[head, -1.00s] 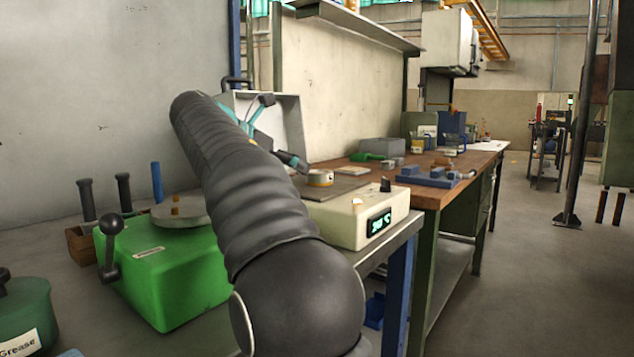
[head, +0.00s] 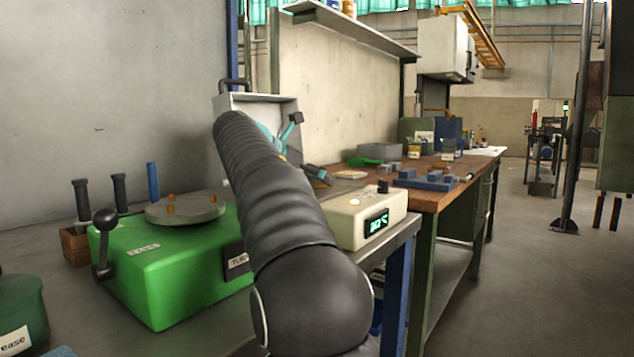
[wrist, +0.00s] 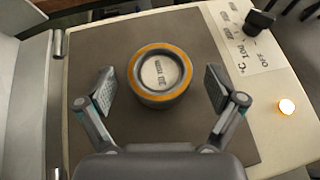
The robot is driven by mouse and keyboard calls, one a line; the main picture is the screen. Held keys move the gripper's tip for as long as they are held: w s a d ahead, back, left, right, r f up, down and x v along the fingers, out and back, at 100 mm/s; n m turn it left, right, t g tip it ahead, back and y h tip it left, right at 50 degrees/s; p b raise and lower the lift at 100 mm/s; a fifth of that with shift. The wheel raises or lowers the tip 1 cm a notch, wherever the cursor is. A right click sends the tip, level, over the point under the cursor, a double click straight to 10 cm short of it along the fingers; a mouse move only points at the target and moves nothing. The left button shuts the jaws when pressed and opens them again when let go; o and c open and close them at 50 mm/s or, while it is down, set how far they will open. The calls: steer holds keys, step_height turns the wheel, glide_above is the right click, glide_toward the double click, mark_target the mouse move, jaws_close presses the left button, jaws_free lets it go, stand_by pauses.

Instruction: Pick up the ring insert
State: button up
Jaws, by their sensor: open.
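The ring insert (wrist: 160,74) shows in the wrist view as a round grey piece with an orange-yellow band and markings on its top. It rests on the dark flat plate (wrist: 85,60) of the cream heater box. My gripper (wrist: 160,92) is open, with one finger to the left of the ring and one to the right, both apart from it. In the head view my arm hides the ring and most of my gripper.
The cream box (head: 363,222) has a lit display, a knob and a glowing lamp. A green machine (head: 175,265) with a round grey disc stands at left. A wooden bench (head: 432,195) with blue fixtures extends behind.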

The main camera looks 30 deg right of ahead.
steer(key=shift+r, duration=0.1)
jaws_close()
step_height(320, 180, up, 4)
steer(key=shift+r+p, duration=0.1)
steer(key=shift+p, duration=1.05)
steer(key=s+d+r+p, duration=0.2)
steer(key=s+d+r, duration=0.3)
steer(key=d, duration=0.5)
steer(key=shift+s+d+r, duration=0.15)
steer(key=shift+s+r, duration=0.1)
steer(key=shift+r, duration=0.65)
